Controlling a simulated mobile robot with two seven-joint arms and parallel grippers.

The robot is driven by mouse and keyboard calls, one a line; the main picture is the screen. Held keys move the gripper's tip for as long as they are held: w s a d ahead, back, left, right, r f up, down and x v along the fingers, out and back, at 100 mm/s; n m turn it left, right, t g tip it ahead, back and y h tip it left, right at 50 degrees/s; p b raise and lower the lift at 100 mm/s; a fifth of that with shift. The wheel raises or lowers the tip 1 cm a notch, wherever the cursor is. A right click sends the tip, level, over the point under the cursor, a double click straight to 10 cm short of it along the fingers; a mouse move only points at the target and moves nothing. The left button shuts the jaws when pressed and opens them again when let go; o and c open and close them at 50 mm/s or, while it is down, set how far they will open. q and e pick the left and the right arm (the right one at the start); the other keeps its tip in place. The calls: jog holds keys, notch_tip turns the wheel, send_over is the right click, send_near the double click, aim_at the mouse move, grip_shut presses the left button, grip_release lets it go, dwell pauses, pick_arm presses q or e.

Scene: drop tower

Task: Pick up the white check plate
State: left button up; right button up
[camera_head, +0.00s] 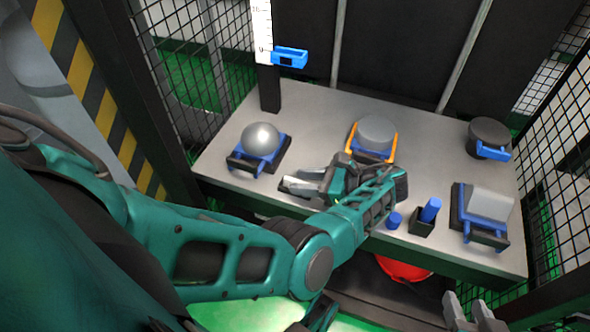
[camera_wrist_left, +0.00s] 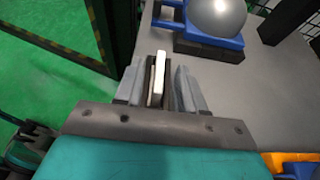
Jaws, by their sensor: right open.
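The white check plate (camera_wrist_left: 158,78) shows in the left wrist view as a narrow pale upright piece with a dark part right beside it. It stands between the two fingers of my left gripper (camera_wrist_left: 157,88), with small gaps seeming to show on both sides. My right gripper (camera_head: 474,314) is at the bottom right of the head view, open, in front of the table.
Mesh fencing stands at both sides.

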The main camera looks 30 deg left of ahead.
pick_arm(q)
jog(key=c, duration=0.6)
grip_shut()
pick_arm(e)
jog(key=shift+s+f, duration=0.1)
jog(key=shift+s, duration=0.05)
jog(key=shift+d, duration=0.1)
pick_arm(q)
jog(key=shift+r+p, duration=0.85)
jog(key=shift+p, duration=0.05)
notch_tip(320, 180, up, 5)
jog(key=p, duration=0.5)
jog(key=shift+f, duration=0.15)
notch_tip(320, 180, up, 14)
jog(key=p, duration=1.4)
jog(key=shift+f, duration=0.2)
pick_arm(e)
jog(key=s+d+r+h, duration=0.1)
jog(key=d+r, duration=0.1)
jog(key=r, duration=0.4)
jog(key=s+d+r, duration=0.1)
jog(key=d+r, duration=0.1)
jog(key=r, duration=0.5)
jog(key=shift+d+r+h, duration=0.15)
jog(key=shift+d+h, duration=0.1)
jog(key=shift+h, duration=0.15)
